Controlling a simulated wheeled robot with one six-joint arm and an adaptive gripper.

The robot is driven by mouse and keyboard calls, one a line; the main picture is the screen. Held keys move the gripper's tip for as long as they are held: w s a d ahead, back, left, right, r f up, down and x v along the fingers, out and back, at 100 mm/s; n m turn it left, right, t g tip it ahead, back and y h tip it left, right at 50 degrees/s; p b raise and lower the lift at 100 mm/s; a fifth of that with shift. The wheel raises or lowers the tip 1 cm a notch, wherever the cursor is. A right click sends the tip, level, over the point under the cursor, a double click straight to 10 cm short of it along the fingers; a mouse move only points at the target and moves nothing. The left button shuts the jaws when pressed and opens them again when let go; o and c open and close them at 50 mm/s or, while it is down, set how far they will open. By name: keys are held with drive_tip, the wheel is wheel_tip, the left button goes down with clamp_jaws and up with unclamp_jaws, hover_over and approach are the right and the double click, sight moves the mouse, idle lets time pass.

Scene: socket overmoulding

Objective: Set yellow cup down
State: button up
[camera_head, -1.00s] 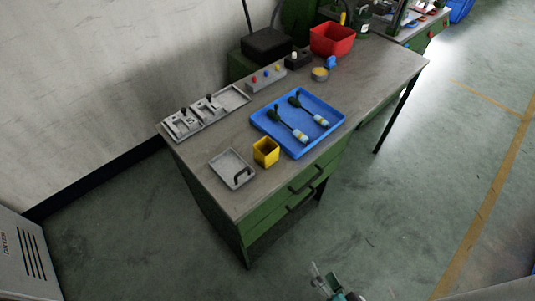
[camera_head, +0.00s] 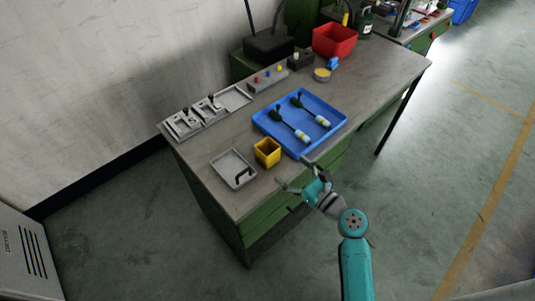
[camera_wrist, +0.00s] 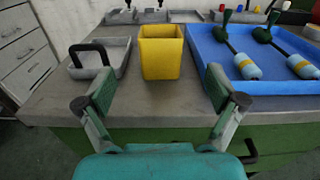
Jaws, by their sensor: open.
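The yellow cup (camera_head: 267,152) is a square, open-topped cup standing upright on the grey table (camera_head: 211,186) near its front edge. In the wrist view the yellow cup (camera_wrist: 161,56) stands straight ahead, between and beyond the fingers. My gripper (camera_head: 296,173) is open and empty, in front of the cup and apart from it. In the wrist view my gripper (camera_wrist: 162,108) shows its two fingers spread wide, with clear space between them and the cup.
A blue tray (camera_head: 265,126) with two green-handled tools lies right of the cup. A small grey tray (camera_head: 233,169) with a black handle is to its left. Behind are a grey fixture (camera_head: 206,114), a button box (camera_head: 268,79) and a red bin (camera_head: 334,40).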

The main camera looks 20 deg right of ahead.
sight(262, 142)
drive_tip(key=shift+w+r, duration=0.2)
drive_tip(key=shift+w, duration=0.15)
drive_tip(key=x, duration=1)
drive_tip(key=shift+w+a, duration=0.1)
drive_tip(key=shift+w, duration=0.1)
drive_tip(key=c, duration=1.2)
drive_tip(key=shift+r, duration=0.1)
